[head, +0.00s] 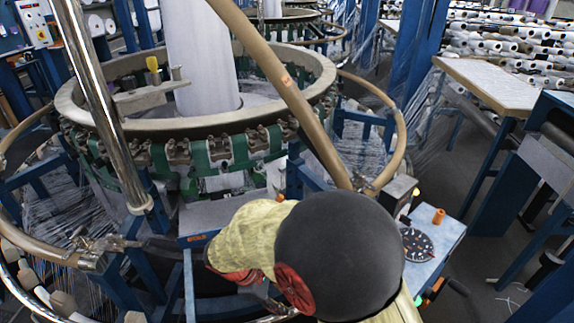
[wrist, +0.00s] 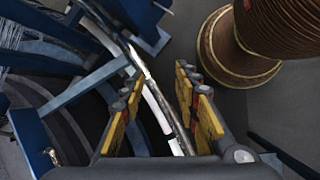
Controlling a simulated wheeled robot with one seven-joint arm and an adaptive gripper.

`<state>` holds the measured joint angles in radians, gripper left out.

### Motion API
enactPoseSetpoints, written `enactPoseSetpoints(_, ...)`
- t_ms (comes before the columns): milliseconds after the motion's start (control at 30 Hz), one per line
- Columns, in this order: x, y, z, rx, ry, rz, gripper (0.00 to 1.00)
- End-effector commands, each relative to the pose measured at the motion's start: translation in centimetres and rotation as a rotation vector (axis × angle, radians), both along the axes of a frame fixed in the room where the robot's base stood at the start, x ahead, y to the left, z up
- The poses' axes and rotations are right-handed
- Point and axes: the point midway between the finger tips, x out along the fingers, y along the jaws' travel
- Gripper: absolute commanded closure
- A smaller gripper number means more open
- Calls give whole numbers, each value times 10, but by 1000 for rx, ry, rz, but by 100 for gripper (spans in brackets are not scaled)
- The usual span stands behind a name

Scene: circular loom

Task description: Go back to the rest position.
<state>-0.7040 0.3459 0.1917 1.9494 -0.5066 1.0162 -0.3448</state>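My gripper (wrist: 159,80) shows in the wrist view with its two yellow-padded fingers spread apart. Nothing is clasped between them. A pale tube or rail and dark parts show in the gap, seemingly beyond the fingertips. In the head view my arm covers the lower middle, in front of the circular loom (head: 205,121). The fingers cannot be made out clearly there. The loom has a tan ring, green parts and a white fabric column (head: 200,55).
A brown ribbed spool-like object (wrist: 285,28) stands right of the fingers in the wrist view. Blue frame bars (wrist: 62,58) lie to the left. In the head view, a curved tan rail (head: 390,105), a control panel (head: 432,243) and a table (head: 490,83) are to the right.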

Motion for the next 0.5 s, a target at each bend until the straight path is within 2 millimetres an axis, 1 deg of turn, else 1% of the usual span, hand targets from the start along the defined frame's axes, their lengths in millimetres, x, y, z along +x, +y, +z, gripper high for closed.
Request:
enactPoseSetpoints(33,-7,-12,17,50,-32,-98,69)
enactPoseSetpoints(100,-18,-24,35,114,-71,-229,69)
enactPoseSetpoints(300,-50,-57,84,284,-171,-565,69)
enactPoseSetpoints(500,-79,-88,125,444,-261,-838,69)
